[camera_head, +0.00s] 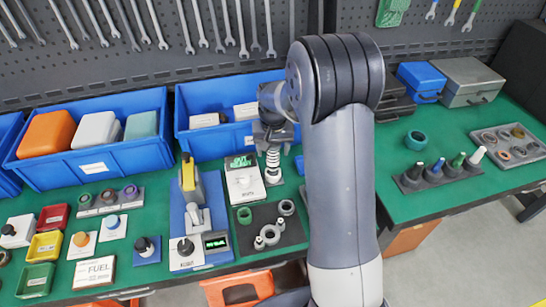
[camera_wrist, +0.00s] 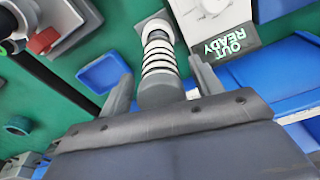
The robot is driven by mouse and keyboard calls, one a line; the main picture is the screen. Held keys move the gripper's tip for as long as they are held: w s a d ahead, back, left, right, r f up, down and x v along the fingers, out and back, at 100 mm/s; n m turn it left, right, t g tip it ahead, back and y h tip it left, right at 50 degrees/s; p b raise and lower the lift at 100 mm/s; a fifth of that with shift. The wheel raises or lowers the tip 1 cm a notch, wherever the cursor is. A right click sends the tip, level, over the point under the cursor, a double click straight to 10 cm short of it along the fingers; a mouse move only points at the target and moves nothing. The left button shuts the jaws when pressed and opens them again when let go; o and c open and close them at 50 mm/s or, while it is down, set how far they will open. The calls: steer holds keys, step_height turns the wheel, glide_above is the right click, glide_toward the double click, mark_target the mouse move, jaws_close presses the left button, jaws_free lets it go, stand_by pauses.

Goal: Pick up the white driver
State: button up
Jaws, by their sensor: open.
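The white driver (camera_head: 477,157) stands upright at the right end of a dark rack (camera_head: 412,184) on the right-hand green bench. Black, blue and green drivers stand in the same rack. My gripper (camera_head: 273,140) is over the left bench, well to the left of the driver. In the wrist view my gripper (camera_wrist: 161,72) has its two fingers apart. A ringed black-and-white post (camera_wrist: 158,55) with a grey end shows between them; I cannot tell if they touch it. The driver is not visible in the wrist view.
A tester with a lit display (camera_head: 243,180) stands beside the ringed post. Blue bins (camera_head: 93,175) line the back of the left bench. A green ring (camera_head: 415,140) lies behind the rack, and a grey parts tray (camera_head: 510,148) lies to its right. A gap separates the benches.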

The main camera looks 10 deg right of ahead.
steer(key=shift+w+f, duration=0.15)
steer(key=shift+f, duration=0.9)
steer(key=shift+r, duration=0.1)
steer(key=c, duration=1.2)
